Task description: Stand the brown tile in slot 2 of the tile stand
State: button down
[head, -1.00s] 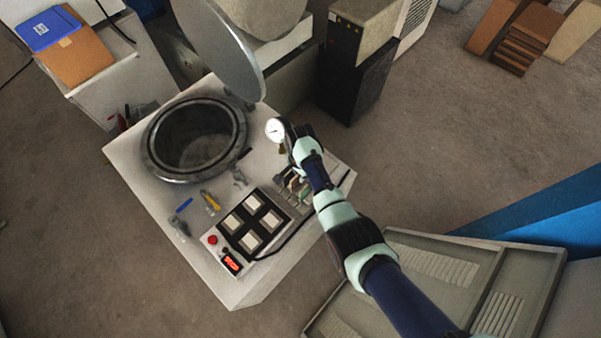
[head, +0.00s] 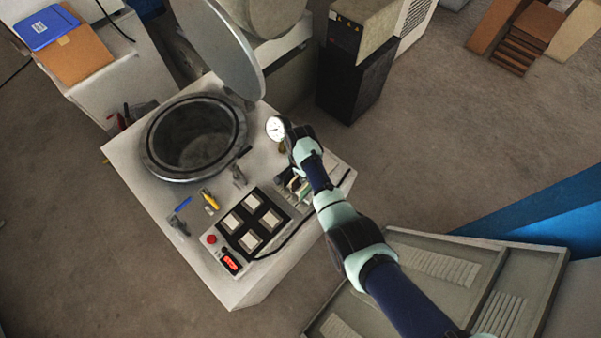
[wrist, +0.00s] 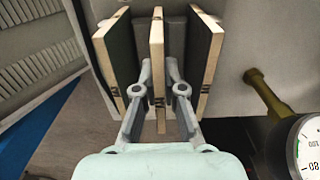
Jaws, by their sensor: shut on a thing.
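In the wrist view, my gripper (wrist: 158,82) is shut on the middle one of three upright tiles, with one finger on each side. This held tile (wrist: 157,42) shows a tan edge and reaches slightly nearer the camera than its neighbours. I take it to be the brown tile. The tile stand is mostly hidden; I cannot tell whether the held tile is seated in a slot. In the head view, my arm partly covers the tiles (head: 297,186).
The white bench (head: 135,175) carries a round kiln-like pot (head: 195,140) with a raised lid, a panel with four-sided pads (head: 250,222) and small tools. A pressure gauge (head: 275,128) stands close by my gripper; it also shows in the wrist view (wrist: 308,150).

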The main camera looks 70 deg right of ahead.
jog(key=shift+f, duration=0.1)
dwell(0.3)
jog(key=c, duration=1.2)
grip_release()
notch_tip(320, 180, up, 9)
jog(key=p, duration=0.9)
